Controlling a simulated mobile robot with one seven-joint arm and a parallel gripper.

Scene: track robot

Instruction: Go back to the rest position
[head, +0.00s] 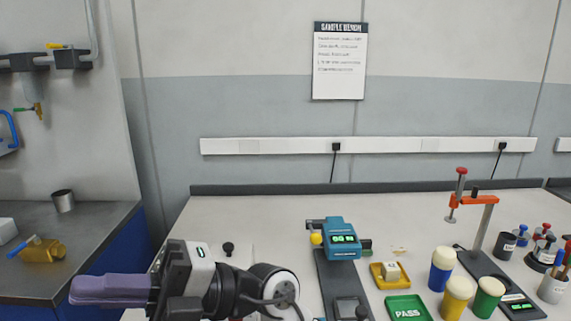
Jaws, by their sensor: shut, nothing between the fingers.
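My gripper (98,290) is at the lower left of the head view, at the end of my folded arm. Its purple-grey fingers point left and lie together, shut, with nothing held between them. They hang in front of the gap between the side counter (110,222) and the white bench (245,212). My wrist and arm hide the bench's front left part.
On the bench stand a teal device with a green display (342,239), a yellow tray (377,279) with a small block, a green PASS tray (422,309), several coloured cups (456,300) and an orange-armed stand (487,220). The bench's back left is mostly clear.

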